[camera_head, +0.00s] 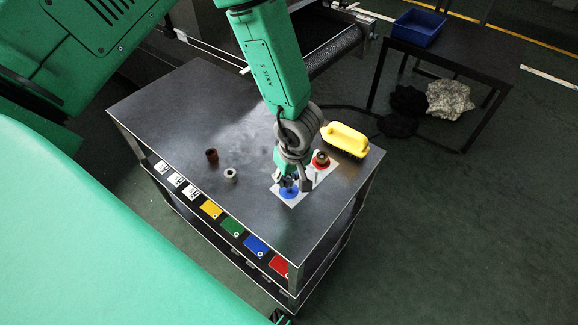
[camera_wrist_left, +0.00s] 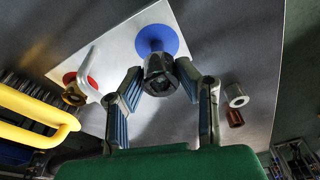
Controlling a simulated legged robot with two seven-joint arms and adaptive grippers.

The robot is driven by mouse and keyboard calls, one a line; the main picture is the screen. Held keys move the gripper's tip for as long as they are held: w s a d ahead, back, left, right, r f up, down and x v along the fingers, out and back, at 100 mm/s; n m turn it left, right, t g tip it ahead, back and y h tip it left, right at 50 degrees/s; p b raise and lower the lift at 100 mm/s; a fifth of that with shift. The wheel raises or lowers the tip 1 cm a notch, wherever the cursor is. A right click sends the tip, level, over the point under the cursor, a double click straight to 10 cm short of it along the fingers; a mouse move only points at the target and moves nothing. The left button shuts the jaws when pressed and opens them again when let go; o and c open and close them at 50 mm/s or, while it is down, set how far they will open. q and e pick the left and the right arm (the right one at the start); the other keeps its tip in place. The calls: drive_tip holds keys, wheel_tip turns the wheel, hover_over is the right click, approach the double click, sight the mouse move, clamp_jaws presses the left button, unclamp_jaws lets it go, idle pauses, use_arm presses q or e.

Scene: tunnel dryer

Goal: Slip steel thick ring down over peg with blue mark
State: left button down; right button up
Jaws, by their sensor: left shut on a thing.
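My left gripper (camera_head: 288,184) points down at the white plate (camera_head: 330,169) near the table's right side. In the left wrist view its fingers (camera_wrist_left: 160,82) are closed on a dark, thick, faceted ring, the steel thick ring (camera_wrist_left: 158,70). The blue mark (camera_head: 289,194) lies just under the fingertips; in the wrist view the blue mark (camera_wrist_left: 157,38) shows right beyond the ring. The peg on it is hidden, so I cannot tell whether the ring is around it or above it. My right gripper is not in view.
A second peg (camera_wrist_left: 88,65) stands on the red mark (camera_head: 318,165) with a brass-coloured ring (camera_wrist_left: 74,95) at its base. A yellow-handled brush (camera_head: 346,139) stands close by. A grey ring (camera_head: 230,175) and a brown ring (camera_head: 211,156) stand left on the table.

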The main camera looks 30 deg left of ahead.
sight(289, 185)
use_arm(q)
drive_tip(key=shift+f+b, duration=0.6)
drive_tip(key=shift+f, duration=1.15)
drive_tip(key=c, duration=1.1)
unclamp_jaws()
drive_tip(key=shift+r, duration=0.1)
wheel_tip(289, 185, up, 12)
drive_tip(key=d, duration=0.2)
drive_tip(key=shift+s+f, duration=0.25)
drive_tip(key=shift+s, duration=0.05)
